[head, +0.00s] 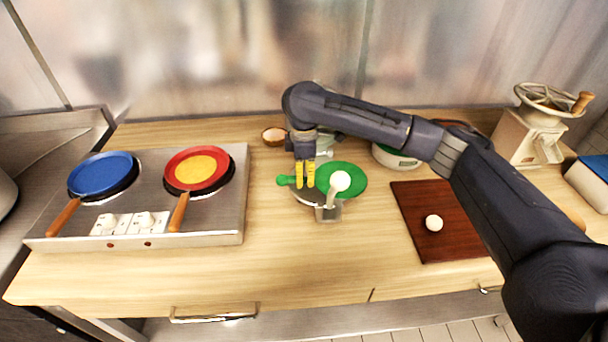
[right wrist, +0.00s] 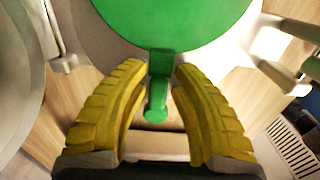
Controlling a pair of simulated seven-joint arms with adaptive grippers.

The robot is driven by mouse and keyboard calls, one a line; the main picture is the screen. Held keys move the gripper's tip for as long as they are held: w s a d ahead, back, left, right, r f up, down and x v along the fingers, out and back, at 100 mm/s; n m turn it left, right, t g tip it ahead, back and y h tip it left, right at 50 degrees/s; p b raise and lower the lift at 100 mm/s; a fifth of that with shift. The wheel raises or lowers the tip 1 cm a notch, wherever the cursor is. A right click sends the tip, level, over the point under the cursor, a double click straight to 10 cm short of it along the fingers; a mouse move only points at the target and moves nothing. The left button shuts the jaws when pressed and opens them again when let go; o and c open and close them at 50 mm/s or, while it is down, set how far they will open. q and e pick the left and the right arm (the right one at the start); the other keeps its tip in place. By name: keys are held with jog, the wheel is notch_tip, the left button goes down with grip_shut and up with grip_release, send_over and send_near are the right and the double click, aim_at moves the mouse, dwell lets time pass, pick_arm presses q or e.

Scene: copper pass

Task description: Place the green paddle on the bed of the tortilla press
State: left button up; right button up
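The green paddle (head: 354,176) is a flat round disc with a short handle pointing left in the head view. My right gripper (head: 306,184) stands upright over the handle, its yellow fingers (right wrist: 161,68) one on each side of it and close against it. In the right wrist view the disc (right wrist: 170,20) fills the top and the handle end shows between the fingers. The tortilla press (head: 327,213) is metallic with a white ball knob; the paddle overlaps it in the head view. I cannot tell whether they touch. The bed is largely hidden. My left gripper is not in view.
A steel stove (head: 215,220) with a blue pan (head: 102,174) and a red and yellow pan (head: 197,168) is at left. A dark red board (head: 415,200) with a white ball (head: 434,223) lies at right, near a grinder (head: 525,137). A small bowl (head: 274,136) stands behind.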

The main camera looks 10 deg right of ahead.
jog(key=shift+o, duration=1.4)
jog(key=shift+r, duration=0.1)
notch_tip(320, 180, up, 12)
jog(key=shift+r, duration=0.1)
